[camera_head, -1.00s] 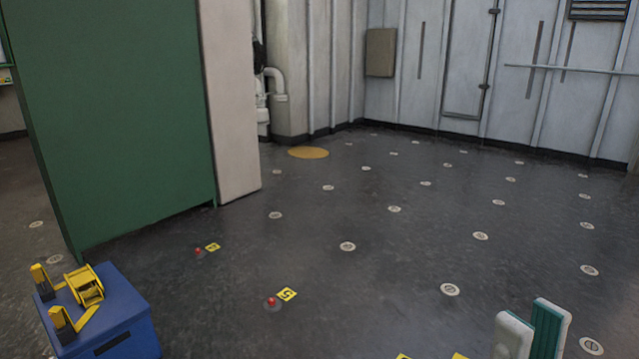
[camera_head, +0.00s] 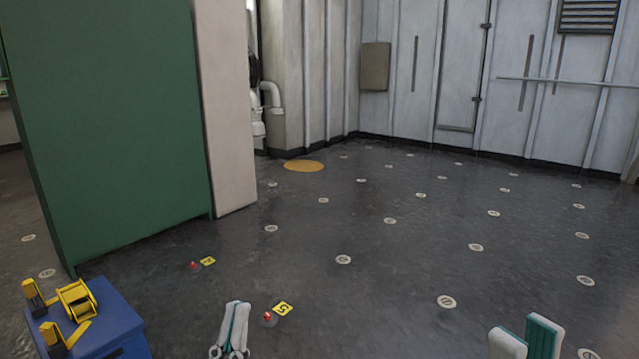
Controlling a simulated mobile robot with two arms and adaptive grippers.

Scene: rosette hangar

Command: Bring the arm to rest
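My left gripper (camera_head: 236,322) has come into the bottom of the head view, left of centre. Its white fingers with teal pads lie together, pointing up, with nothing seen between them. My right gripper (camera_head: 526,340) is at the bottom right edge. Its two fingers stand apart with a gap between them, and no object shows in it. Only its finger ends are in view. Both grippers appear over the dark floor (camera_head: 400,270). Most of both arms is out of view.
A blue box (camera_head: 105,335) with a yellow reel (camera_head: 76,300) and yellow brackets stands at the lower left. A green panel (camera_head: 110,130) rises behind it. Red-topped floor markers (camera_head: 269,317) with yellow number tags show near my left gripper. The middle floor is open.

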